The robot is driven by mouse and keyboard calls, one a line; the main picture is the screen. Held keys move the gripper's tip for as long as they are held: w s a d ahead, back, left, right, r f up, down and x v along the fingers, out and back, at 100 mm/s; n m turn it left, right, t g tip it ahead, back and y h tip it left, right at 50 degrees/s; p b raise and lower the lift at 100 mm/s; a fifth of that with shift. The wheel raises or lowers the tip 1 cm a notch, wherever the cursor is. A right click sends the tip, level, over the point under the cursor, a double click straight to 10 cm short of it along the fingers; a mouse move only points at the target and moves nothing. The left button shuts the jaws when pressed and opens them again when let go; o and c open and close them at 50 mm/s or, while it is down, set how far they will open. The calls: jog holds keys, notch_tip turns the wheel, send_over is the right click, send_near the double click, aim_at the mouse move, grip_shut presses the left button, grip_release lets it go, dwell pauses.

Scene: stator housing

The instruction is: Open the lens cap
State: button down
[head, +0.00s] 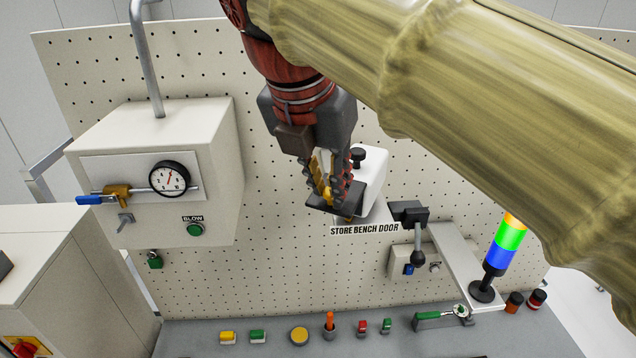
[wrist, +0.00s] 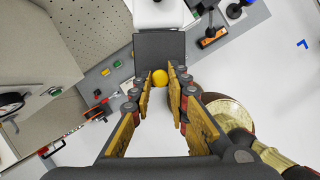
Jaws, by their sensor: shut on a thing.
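A white housing (head: 369,165) with a black knob on top stands at the pegboard, above the label "STORE BENCH DOOR". A dark flat flap, which looks like the lens cap (head: 374,196), is on its front side; it also shows in the wrist view (wrist: 158,48). A round yellow knob (wrist: 160,77) is at the flap's near edge. My gripper (head: 336,202) is at the flap, and in the wrist view its fingertips (wrist: 160,84) are on either side of the yellow knob, closed on it. The fingers hide part of the flap in the head view, so its exact angle is unclear.
A grey box with a gauge (head: 169,178) and a blue-handled valve (head: 105,197) is at left. A black lever (head: 418,250) is right of the label. A stack light (head: 504,245) stands at right. Several buttons line the bench (head: 190,327) below.

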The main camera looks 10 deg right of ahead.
jog(key=shift+w+d+r+g+y, duration=0.2)
jog(key=shift+w+r+g+y, duration=0.15)
jog(key=shift+r+g, duration=0.25)
jog(key=shift+w+d+r+g+y, duration=0.15)
jog(key=shift+w+r+g+y, duration=0.1)
jog(key=shift+r+g+y, duration=0.35)
jog(key=shift+f, duration=0.15)
jog(key=c, duration=1.7)
grip_release()
jog(key=shift+h, duration=0.25)
jog(key=shift+f, duration=0.1)
